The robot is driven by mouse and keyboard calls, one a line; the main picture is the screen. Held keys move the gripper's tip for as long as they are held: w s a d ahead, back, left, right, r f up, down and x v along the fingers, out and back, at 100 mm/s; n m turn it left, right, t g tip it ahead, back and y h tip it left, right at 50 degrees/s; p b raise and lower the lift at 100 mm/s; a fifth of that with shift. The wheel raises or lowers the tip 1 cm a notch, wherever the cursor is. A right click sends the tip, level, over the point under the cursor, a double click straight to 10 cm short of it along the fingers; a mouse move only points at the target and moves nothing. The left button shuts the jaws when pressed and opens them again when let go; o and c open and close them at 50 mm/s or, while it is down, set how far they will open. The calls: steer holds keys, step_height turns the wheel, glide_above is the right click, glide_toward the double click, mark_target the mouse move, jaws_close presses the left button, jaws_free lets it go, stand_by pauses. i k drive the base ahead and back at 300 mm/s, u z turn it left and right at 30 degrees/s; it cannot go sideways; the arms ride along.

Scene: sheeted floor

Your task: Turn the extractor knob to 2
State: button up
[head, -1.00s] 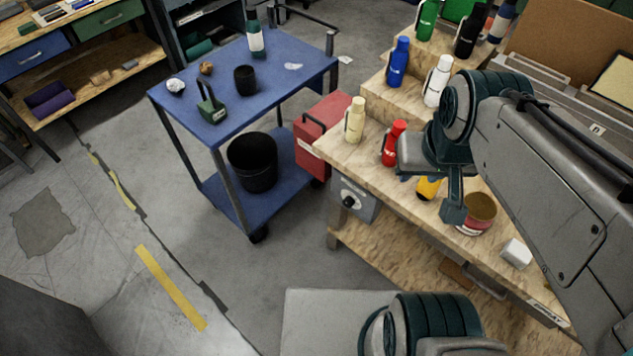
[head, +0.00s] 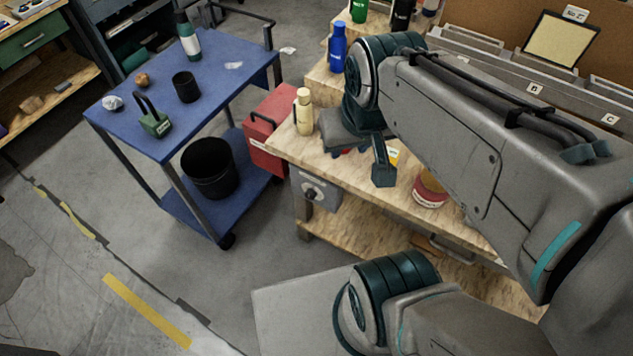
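The extractor knob (head: 311,192) is a small round dial on the front of a grey box (head: 325,196) under the near left corner of the wooden workbench (head: 286,146). Its pointer and markings are too small to read. My gripper (head: 378,170) hangs over the bench top, up and to the right of the knob and apart from it in the picture. One dark teal finger shows clearly. The other is not clear, so I cannot tell the opening. Nothing is visibly held.
A cream bottle (head: 303,112) stands at the bench corner, with a red-labelled can (head: 430,188) to the right. A red box (head: 270,128) stands between bench and blue cart (head: 226,92). Grey floor (head: 215,290) lies open in front of the cart.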

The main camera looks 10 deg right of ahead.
mark_target(311, 195)
steer(key=u, duration=0.8)
steer(key=k, duration=0.4)
steer(key=u, duration=0.05)
